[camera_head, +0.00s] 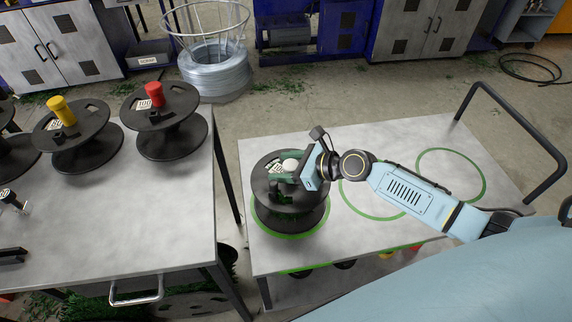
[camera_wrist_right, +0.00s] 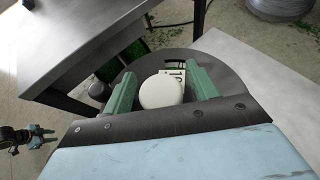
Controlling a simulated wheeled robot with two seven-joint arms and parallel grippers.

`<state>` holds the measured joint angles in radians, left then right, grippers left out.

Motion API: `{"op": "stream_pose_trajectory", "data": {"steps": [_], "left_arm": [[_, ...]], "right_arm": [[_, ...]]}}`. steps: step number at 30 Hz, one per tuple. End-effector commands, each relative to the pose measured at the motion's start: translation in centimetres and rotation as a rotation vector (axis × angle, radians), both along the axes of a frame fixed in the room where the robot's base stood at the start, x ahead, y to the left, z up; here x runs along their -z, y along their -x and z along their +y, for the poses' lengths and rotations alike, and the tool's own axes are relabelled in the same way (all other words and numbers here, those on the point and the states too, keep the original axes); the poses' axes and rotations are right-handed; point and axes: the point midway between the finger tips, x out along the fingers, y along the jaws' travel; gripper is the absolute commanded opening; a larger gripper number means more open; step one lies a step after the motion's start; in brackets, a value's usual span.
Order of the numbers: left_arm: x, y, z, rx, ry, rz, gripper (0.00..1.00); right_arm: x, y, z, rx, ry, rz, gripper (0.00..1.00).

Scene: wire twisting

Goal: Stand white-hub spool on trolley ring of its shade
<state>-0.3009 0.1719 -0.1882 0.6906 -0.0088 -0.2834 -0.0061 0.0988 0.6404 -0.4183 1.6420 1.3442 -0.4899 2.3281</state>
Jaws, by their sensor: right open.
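The white-hub spool (camera_head: 289,215) stands upright on the left end of the trolley (camera_head: 330,240). The left green ring (camera_head: 327,217) shows around its base at the front and right; the back is hidden. My right gripper (camera_head: 289,172) is at the spool's top. Its two green fingers are apart, on either side of the white hub (camera_head: 291,165), with a gap beside it. The right wrist view also shows the white hub (camera_wrist_right: 161,91) between the open fingers. A small gripper, apparently my left (camera_wrist_right: 40,136), shows at the left edge there; its jaws are too small to judge.
Two more green rings lie on the trolley; the right ring (camera_head: 451,175) is empty, the middle one partly under my arm. The left table (camera_head: 150,220) holds a yellow-hub spool (camera_head: 72,143), a red-hub spool (camera_head: 166,122) and another dark spool. A black handle (camera_head: 515,120) rises at the trolley's right.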

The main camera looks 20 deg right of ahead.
Motion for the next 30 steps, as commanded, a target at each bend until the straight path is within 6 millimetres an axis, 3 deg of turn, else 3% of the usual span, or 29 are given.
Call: {"op": "stream_pose_trajectory", "data": {"steps": [5,9,19,30], "left_arm": [[-0.3,0.0,0.0,0.001,0.003,-0.007,0.36],[-0.3,2.3,0.0,0.008,0.003,0.017,0.36],[-1.2,2.1,-1.1,0.001,0.019,0.012,0.36],[-1.4,2.2,-1.3,-0.001,0.021,0.014,0.36]], "right_arm": [[-0.5,0.4,-0.4,0.000,0.001,0.001,0.58],[-1.6,2.2,-1.9,-0.001,0.005,0.003,0.58],[-4.4,6.6,-5.8,0.000,0.002,0.004,0.58],[-5.5,8.1,-7.2,0.000,0.000,0.000,0.58]]}}
